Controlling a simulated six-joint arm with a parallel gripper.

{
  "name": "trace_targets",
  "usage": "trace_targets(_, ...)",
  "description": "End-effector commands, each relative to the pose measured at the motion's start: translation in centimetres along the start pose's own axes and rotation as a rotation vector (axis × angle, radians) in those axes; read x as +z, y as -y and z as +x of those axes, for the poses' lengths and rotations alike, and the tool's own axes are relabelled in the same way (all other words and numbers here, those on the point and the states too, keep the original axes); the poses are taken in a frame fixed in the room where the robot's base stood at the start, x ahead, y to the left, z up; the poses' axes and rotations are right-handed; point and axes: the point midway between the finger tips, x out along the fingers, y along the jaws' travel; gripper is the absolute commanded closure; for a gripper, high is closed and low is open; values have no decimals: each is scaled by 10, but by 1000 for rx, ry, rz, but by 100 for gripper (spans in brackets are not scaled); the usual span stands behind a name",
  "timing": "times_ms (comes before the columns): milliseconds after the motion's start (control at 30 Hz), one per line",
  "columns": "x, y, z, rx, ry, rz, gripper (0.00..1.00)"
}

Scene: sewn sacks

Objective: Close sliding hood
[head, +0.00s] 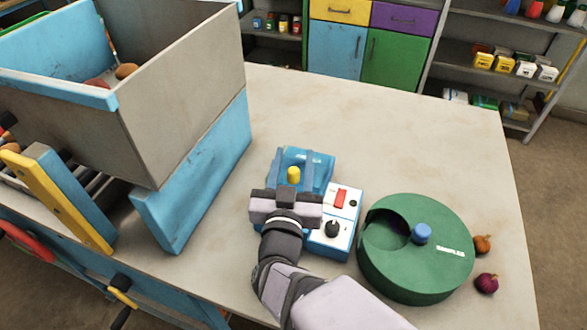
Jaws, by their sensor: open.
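A small blue device with a white control panel (340,218) stands on the table. The panel carries a red switch and a black knob. A blue, see-through-looking hood (316,168) sits at the device's far end, with a yellow knob (293,175) on it. My gripper (287,196) is over the near left part of the device, just on the near side of the yellow knob. It is open. My gripper and arm hide part of the device, and I cannot tell whether the fingers touch the knob or hood.
A green round container (420,275) with a blue knob stands right of the device, two onion-like items (486,283) beside it. A large grey-and-blue hopper (185,110) stands at the left. The table (400,135) is clear behind the device.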

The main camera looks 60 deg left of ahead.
Motion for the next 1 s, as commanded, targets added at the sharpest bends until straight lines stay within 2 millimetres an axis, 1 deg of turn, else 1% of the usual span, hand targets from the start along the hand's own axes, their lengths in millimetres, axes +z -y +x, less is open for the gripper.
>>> trace_targets(33, -11, 0, 0, 0, -6, 4, 60)
trace_targets(200, -38, 0, 0, 0, -5, 3, 60)
trace_targets(400, -62, 0, 0, 0, -3, 2, 60)
trace_targets(633, -71, 0, 0, -1, -1, 0, 60)
trace_targets(900, -70, 0, 0, 0, -1, 0, 60)
trace_targets(1000, -66, 2, 1, 17, -4, 4, 60)
